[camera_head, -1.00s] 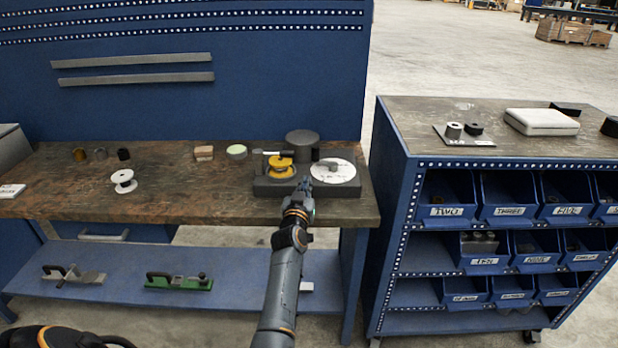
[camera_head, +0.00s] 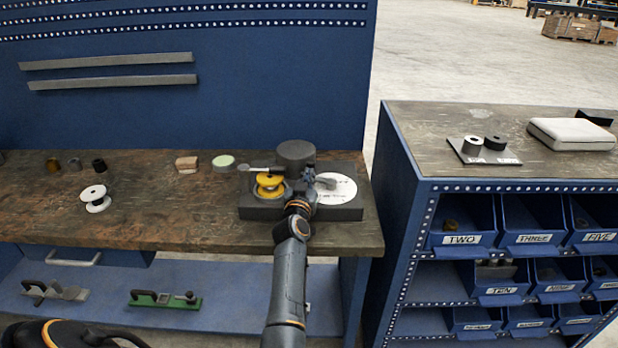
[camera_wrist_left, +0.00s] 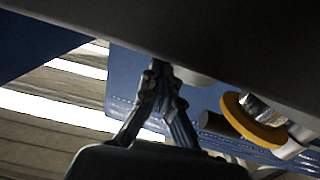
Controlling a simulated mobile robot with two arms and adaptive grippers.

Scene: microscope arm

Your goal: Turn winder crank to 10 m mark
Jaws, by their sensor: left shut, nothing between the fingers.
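The winder (camera_head: 262,212) is a dark block at the right end of the wooden bench. It carries a yellow spool (camera_head: 270,184) with a grey crank arm (camera_head: 264,169) across its top, pointing left. A white round dial (camera_head: 340,190) with a grey piece over it is on its right. My left gripper (camera_head: 304,176) is shut and empty, between the spool and the dial; contact cannot be told. In the left wrist view its fingertips (camera_wrist_left: 160,68) meet, with the yellow spool (camera_wrist_left: 250,125) to their right. The dial's marks are too small to read. My right gripper is not seen.
A dark cylinder (camera_head: 296,155) stands behind the winder. A white spool (camera_head: 95,198) and small blocks sit farther left on the bench (camera_head: 165,225), with bare wood between. A blue bin cabinet (camera_head: 400,200) stands at the right, across a narrow gap.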

